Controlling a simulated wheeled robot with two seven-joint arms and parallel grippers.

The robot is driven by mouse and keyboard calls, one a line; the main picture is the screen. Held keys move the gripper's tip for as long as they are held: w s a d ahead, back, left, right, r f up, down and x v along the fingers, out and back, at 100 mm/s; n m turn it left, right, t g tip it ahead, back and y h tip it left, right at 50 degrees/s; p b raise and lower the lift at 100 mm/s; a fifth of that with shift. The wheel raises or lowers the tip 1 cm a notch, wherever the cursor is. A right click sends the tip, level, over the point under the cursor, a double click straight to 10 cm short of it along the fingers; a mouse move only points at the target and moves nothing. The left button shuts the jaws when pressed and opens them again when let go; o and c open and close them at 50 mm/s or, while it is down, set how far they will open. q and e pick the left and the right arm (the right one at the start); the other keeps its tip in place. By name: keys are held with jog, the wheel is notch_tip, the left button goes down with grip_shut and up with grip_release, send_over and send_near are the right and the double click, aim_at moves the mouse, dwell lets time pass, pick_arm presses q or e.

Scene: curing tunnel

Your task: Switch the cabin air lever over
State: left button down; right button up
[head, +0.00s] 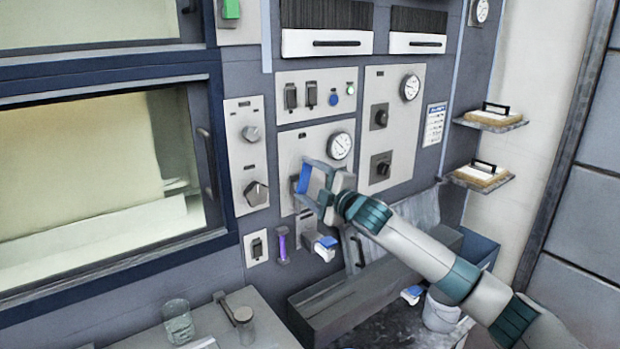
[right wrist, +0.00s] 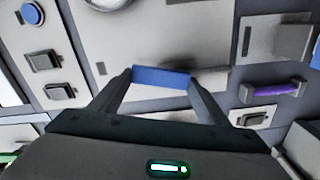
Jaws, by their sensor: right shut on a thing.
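A blue lever handle (head: 304,179) sits on the grey panel (head: 292,150) below a round gauge. My right gripper (head: 310,184) reaches it from the right and is shut on it. In the right wrist view the blue handle (right wrist: 161,76) spans between the two fingertips, with a finger at each end. The fingers hide the lever's base and pivot. The label is too small to read, so I cannot confirm this is the cabin air lever. My left gripper is out of view.
A purple handle (head: 282,242) and a blue-and-white lever (head: 326,246) stick out just below. Knobs (head: 256,193) are to the left, switches (head: 290,97) above. A metal trough (head: 340,305) and a bucket (head: 441,312) lie under the arm. A glass jar (head: 177,321) stands lower left.

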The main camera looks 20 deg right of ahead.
jog(key=shift+s+a+n+p, duration=0.1)
jog(key=shift+a+n+p, duration=0.15)
jog(key=shift+n, duration=0.55)
jog(key=shift+s+a+n+p, duration=0.15)
jog(key=shift+n+p, duration=0.1)
jog(key=shift+n, duration=0.55)
jog(key=shift+w+f, duration=0.1)
jog(key=o, duration=1.5)
jog(key=shift+s+d+b, duration=0.25)
jog(key=shift+s+b, duration=0.05)
jog(key=shift+s, duration=0.35)
jog(key=b+v, duration=0.5)
jog(key=v, duration=1.1)
jog(key=shift+a, duration=0.1)
